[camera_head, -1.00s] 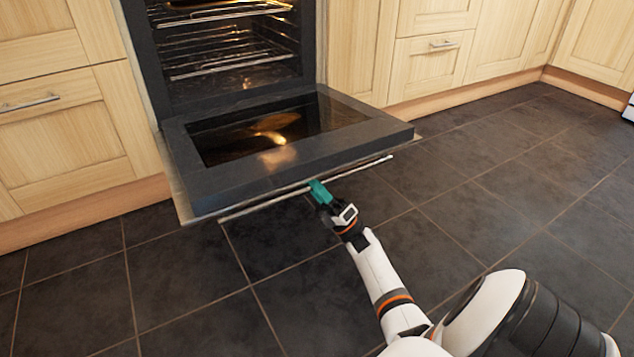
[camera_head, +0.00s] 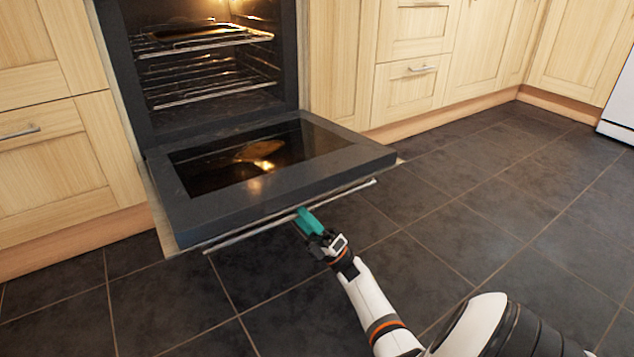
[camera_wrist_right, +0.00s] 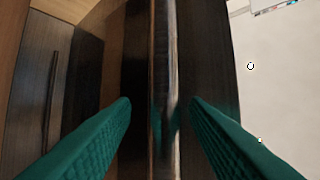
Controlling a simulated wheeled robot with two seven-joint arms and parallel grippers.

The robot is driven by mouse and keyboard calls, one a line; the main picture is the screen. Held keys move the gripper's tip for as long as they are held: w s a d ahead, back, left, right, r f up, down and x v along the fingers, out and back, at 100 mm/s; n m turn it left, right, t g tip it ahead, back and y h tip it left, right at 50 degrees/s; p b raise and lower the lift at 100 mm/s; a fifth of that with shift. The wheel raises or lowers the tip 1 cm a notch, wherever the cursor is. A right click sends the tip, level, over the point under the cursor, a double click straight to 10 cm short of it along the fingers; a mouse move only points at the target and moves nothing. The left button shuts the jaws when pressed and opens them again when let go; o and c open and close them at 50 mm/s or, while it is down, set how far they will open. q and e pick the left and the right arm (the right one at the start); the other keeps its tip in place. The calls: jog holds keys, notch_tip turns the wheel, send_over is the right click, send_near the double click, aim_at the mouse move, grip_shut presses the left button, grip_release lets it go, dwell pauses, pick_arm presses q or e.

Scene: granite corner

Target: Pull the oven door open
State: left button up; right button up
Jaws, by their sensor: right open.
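The oven door (camera_head: 340,168) hangs down, folded out to about level, with its inner glass (camera_head: 240,160) facing up. Its long metal handle (camera_head: 340,191) runs along the door's front edge. My right gripper (camera_head: 302,214) is at the middle of that handle. In the right wrist view its two green fingers (camera_wrist_right: 160,108) stand apart, one on each side of the handle bar (camera_wrist_right: 165,80), with gaps showing between bar and fingers. My left gripper is not in view.
The lit oven cavity (camera_head: 205,75) holds wire racks (camera_head: 200,42). Wooden cupboards and drawers (camera_head: 408,90) stand on both sides. Dark floor tiles (camera_head: 480,200) are clear to the right. A white appliance (camera_head: 620,105) stands at the far right.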

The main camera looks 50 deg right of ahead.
jog(key=v, duration=1)
jog(key=shift+s, duration=0.2)
jog(key=shift+f, duration=0.15)
jog(key=shift+d, duration=0.1)
